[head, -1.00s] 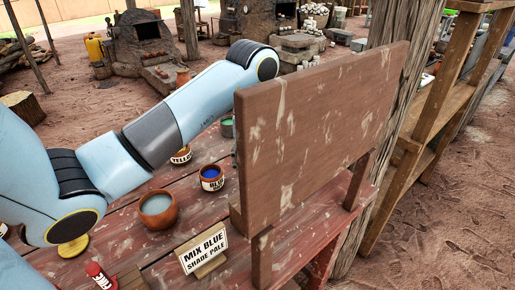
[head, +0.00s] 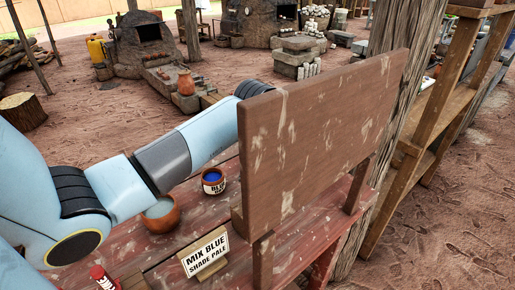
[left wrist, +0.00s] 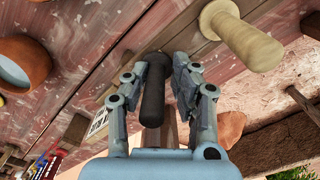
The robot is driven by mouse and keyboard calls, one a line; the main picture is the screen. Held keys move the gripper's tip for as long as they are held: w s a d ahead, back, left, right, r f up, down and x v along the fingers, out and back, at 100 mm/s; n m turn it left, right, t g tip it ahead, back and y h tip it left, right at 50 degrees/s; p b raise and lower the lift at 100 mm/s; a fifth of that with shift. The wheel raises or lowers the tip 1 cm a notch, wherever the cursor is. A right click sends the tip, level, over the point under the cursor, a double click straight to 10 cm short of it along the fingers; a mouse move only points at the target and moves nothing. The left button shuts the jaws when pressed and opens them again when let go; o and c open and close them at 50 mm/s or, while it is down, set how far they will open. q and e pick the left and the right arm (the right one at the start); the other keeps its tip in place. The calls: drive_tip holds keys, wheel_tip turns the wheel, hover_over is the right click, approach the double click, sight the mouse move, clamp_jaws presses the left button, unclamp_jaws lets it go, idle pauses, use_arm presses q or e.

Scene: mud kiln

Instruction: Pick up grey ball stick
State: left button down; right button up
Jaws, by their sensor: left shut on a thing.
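A dark grey stick (left wrist: 154,92) stands between the fingers of my left gripper (left wrist: 163,68) in the left wrist view. The gripper is shut on it. Its far end is close to the red-brown tabletop (left wrist: 110,45); I cannot tell whether it touches. No ball is clearly visible on it. In the head view my left arm reaches behind the upright brown board (head: 320,125), which hides the gripper and the stick. My right gripper is not in view.
A blue paint pot (head: 213,181), a clay bowl (head: 161,216) and a sign reading MIX BLUE SHADE PALE (head: 203,254) stand on the table left of the board.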

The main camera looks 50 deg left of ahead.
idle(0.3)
use_arm(q)
wheel_tip(320, 180, up, 7)
drive_tip(key=shift+f, duration=0.1)
wheel_tip(320, 180, up, 3)
drive_tip(key=shift+f+p, duration=0.15)
drive_tip(key=shift+p, duration=0.25)
drive_tip(key=shift+r, duration=0.3)
drive_tip(key=shift+f, duration=0.15)
